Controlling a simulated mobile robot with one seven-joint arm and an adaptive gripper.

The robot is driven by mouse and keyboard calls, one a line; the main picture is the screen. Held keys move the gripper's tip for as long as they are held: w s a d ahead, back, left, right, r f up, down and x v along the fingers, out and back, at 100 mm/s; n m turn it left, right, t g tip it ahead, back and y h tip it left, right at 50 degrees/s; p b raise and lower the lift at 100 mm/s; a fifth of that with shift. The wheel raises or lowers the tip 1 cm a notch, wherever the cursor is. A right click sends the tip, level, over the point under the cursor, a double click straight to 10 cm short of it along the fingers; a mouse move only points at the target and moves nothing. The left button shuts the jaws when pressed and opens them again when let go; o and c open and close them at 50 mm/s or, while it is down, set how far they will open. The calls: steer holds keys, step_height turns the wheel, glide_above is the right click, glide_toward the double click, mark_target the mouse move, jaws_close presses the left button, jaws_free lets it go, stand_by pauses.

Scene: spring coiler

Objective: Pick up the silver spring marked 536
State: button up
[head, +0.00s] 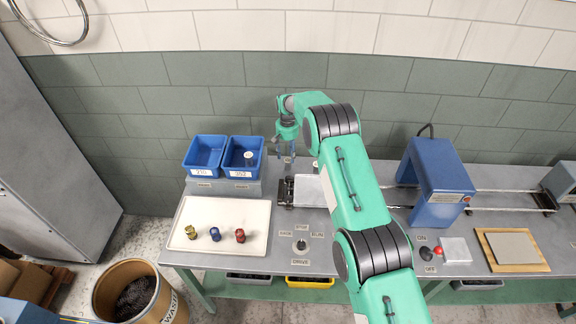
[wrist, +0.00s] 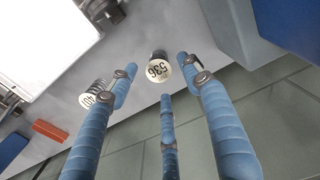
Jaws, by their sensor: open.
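The silver spring marked 536 (wrist: 159,66) stands in the wrist view with its pale numbered top facing the camera. It sits between and just beyond the fingertips of my gripper (wrist: 158,80). My gripper's blue fingers are spread open, and nothing is held between them. A second silver spring (wrist: 93,94) with another number, hard to read, is close to the left finger. In the head view my gripper (head: 286,151) hangs over the back of the bench, right of the blue bins. I cannot make out the 536 spring there.
Two blue bins (head: 205,154) stand left of my gripper; the right one (head: 241,155) holds a grey cylindrical piece. A white tray (head: 228,208) carries yellow, blue and red pieces. A blue machine housing (head: 436,183) stands right of my arm. The tiled wall is close behind.

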mark_target(288, 160)
steer(key=shift+f, duration=0.1)
stand_by(0.3)
steer(key=shift+d+f, duration=0.15)
steer(key=shift+f, duration=2.4)
jaws_close()
